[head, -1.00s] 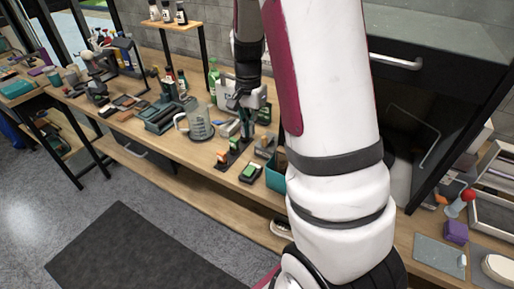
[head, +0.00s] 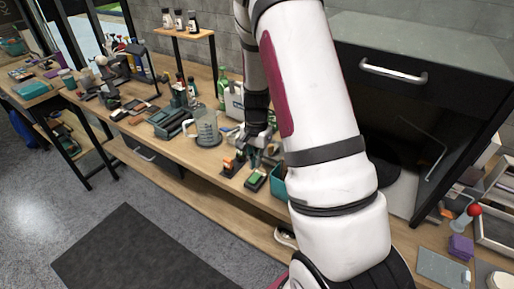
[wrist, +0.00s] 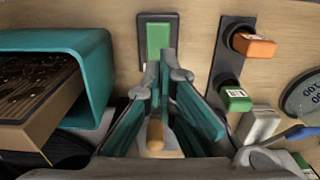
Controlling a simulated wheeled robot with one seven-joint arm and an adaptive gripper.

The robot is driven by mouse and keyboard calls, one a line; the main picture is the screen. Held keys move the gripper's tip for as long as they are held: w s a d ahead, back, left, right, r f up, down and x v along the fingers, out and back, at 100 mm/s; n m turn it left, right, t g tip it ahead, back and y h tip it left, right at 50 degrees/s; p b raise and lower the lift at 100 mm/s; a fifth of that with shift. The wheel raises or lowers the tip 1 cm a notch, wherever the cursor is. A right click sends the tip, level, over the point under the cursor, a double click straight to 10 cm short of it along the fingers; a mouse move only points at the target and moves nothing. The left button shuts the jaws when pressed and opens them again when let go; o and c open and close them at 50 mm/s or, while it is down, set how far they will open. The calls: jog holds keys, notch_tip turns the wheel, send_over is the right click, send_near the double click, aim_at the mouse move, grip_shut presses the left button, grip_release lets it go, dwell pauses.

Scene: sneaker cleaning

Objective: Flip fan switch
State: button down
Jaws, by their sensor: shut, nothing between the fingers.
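A dark panel (wrist: 228,68) on the bench carries an orange rocker (wrist: 254,45) and a green rocker (wrist: 236,99), each with a small label I cannot read. Beside it lies a separate black-framed block with a green face (wrist: 158,42). I cannot tell which of these is the fan switch. In the head view the orange rocker (head: 228,164) and the green-faced block (head: 255,181) sit near the bench's front edge. My gripper (wrist: 166,58) is shut and empty. Its tips appear just below the green-faced block in the wrist view and left of the panel; contact is unclear.
A teal open-ended box (wrist: 95,75) with a brown block inside stands left of my gripper in the wrist view. A glass jug (head: 205,128) stands left of the panel in the head view. Bottles and tools crowd the bench behind.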

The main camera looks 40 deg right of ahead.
aim_at(256, 174)
jog(key=shift+f+p, duration=0.3)
jog(key=shift+f, duration=1.6)
